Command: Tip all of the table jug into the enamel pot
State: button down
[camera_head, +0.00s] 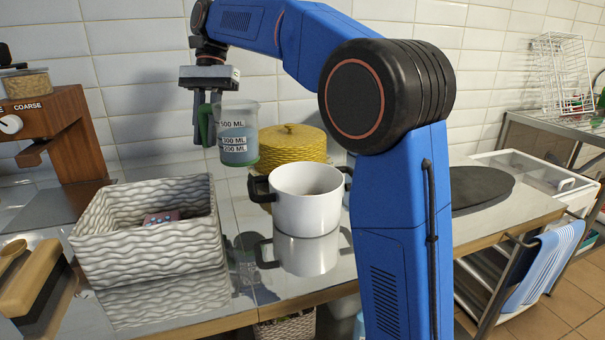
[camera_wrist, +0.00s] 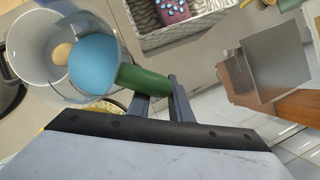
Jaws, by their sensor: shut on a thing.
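The table jug (camera_head: 238,125) is clear, with millilitre labels, blue contents and a green handle. My gripper (camera_head: 206,122) is shut on the handle and holds the jug about upright above the counter. The enamel pot (camera_head: 306,205) is white with black handles and stands on the counter, right of and lower than the jug. Its inside bottom is hidden in the head view. In the wrist view, the jug (camera_wrist: 95,65) shows its blue contents, with the gripper fingers (camera_wrist: 160,100) at its green handle. A small beige round shape beside the blue is unclear.
A white wavy basket (camera_head: 150,250) holding a pinkish item stands front left of the pot. A yellow woven lidded basket (camera_head: 290,148) is behind the pot. A wooden grinder (camera_head: 60,135) stands at left. A dark oval slab (camera_head: 480,188) lies at right.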

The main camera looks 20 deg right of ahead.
jog(key=shift+w, duration=0.4)
jog(key=shift+w+f, duration=0.1)
jog(key=shift+f, duration=0.1)
notch_tip(320, 180, down, 7)
jog(key=shift+r, duration=0.2)
jog(key=shift+r, duration=0.1)
